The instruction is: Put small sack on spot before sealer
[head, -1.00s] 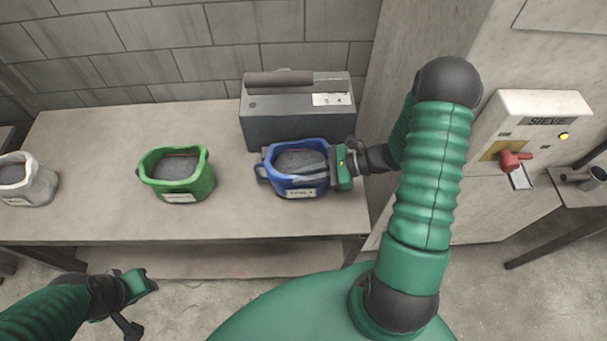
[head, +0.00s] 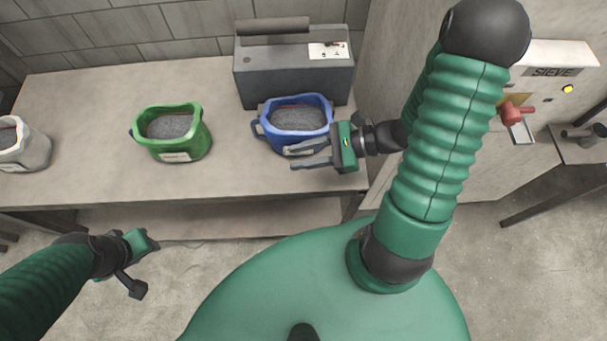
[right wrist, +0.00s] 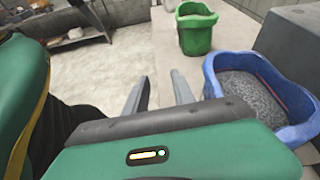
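The blue sack (head: 270,135) stands upright on the bench, right in front of the grey sealer box (head: 295,80), and holds dark grains. A green sack (head: 185,148) with similar grains stands to its left, and a white sack (head: 30,150) is at the left edge. My right gripper (head: 300,158) is open and empty, low at the front of the blue sack. In the right wrist view its two fingers are apart with nothing between them, and the blue sack (right wrist: 290,133) lies to their right. My left gripper (head: 150,245) hangs at lower left; its fingers are unclear.
The bench (head: 90,105) has bare room between the sacks and along its front. A sieve cabinet (head: 535,100) with a red handle (head: 513,114) stands at right, close to my right arm. A brick wall closes the back.

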